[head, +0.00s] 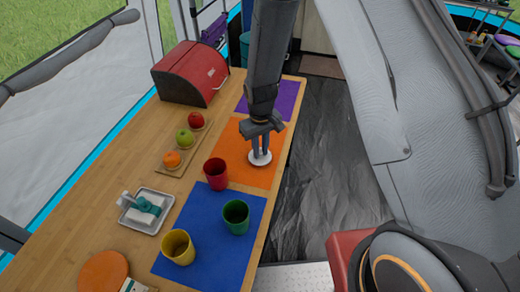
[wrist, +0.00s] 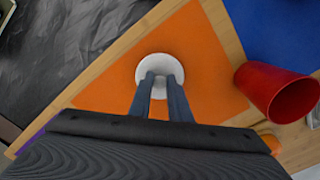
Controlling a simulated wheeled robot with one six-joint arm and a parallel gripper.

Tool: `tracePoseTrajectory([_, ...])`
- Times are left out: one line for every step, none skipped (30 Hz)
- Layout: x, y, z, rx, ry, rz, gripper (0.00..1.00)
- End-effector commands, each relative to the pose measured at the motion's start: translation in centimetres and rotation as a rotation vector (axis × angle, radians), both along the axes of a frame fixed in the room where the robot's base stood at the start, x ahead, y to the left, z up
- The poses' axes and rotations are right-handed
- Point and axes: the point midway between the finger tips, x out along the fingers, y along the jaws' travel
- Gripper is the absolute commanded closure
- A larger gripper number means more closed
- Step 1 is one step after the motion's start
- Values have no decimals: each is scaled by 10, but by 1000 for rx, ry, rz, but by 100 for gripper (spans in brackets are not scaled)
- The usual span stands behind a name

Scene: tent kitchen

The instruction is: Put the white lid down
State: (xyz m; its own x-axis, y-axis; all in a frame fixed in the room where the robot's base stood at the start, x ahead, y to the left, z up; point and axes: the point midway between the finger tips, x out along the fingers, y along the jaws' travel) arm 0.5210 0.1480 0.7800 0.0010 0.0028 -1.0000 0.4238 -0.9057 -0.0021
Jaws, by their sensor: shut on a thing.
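The white lid (head: 260,158) is a small round disc over the orange mat (head: 232,172) on the wooden counter. My gripper (head: 261,148) points down and is shut on the lid. In the wrist view my gripper's two fingers (wrist: 160,82) meet the middle of the white lid (wrist: 160,62), with the orange mat (wrist: 105,92) behind it. I cannot tell whether the lid touches the mat or hangs just above it.
A red cup (head: 215,173) stands close, left of the lid. Green (head: 236,216) and yellow (head: 178,247) cups stand on the blue mat (head: 212,247). A purple mat (head: 284,98), fruit board (head: 187,146) and red bread box (head: 190,73) lie farther back. Bare orange mat surrounds the lid.

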Motion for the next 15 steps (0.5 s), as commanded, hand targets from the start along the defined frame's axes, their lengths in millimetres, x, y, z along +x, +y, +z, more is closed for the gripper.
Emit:
tracePoseTrajectory([0, 0, -3, 0, 0, 0, 100])
tracePoseTrajectory([0, 0, -5, 0, 0, 0, 100])
tracePoseTrajectory([0, 0, -6, 0, 0, 0, 100])
tracePoseTrajectory([0, 0, -6, 0, -1, 0, 100])
tracePoseTrajectory([0, 0, -6, 0, -1, 0, 100])
tracePoseTrajectory([0, 0, -6, 0, -1, 0, 100])
tracePoseTrajectory([0, 0, -6, 0, -1, 0, 100])
tracePoseTrajectory([0, 0, -6, 0, -1, 0, 100])
tracePoseTrajectory([0, 0, -6, 0, -1, 0, 100])
tracePoseTrajectory([0, 0, -6, 0, -1, 0, 100])
tracePoseTrajectory([0, 0, -6, 0, -1, 0, 100])
tracePoseTrajectory([0, 0, -7, 0, 0, 0, 100])
tracePoseTrajectory([0, 0, -8, 0, 0, 0, 100])
tracePoseTrajectory([0, 0, -9, 0, 0, 0, 100])
tracePoseTrajectory([0, 0, -9, 0, 0, 0, 80])
